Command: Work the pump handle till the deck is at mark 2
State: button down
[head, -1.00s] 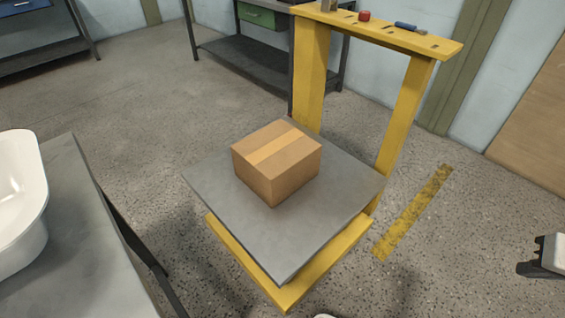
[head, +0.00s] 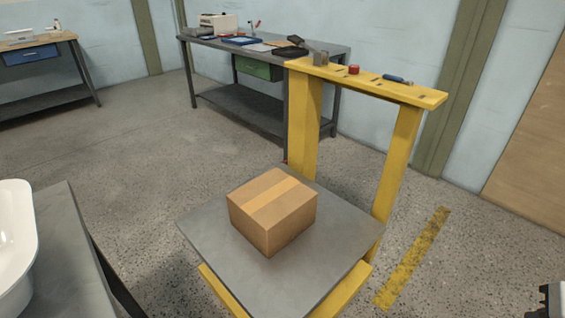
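The grey deck (head: 205,241) of a yellow lift cart lies level near the lower middle of the head view. A closed cardboard box (head: 272,213) sits on it. The yellow upright frame (head: 396,165) stands behind the deck, with a crossbar (head: 425,95) on top. I cannot make out the pump handle or any numbered marks. My gripper cannot be made out; a small dark and white piece shows at the lower right edge.
A grey table with a white tub shell (head: 14,245) stands at the left. A grey workbench (head: 215,48) with tools is behind the cart. A red item (head: 354,69) and a blue-handled tool (head: 397,79) lie on the crossbar. Speckled floor is open at the left back.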

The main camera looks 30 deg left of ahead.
aim_at(295, 40)
jog(key=i+l, duration=2.15)
jog(key=u, duration=2.85)
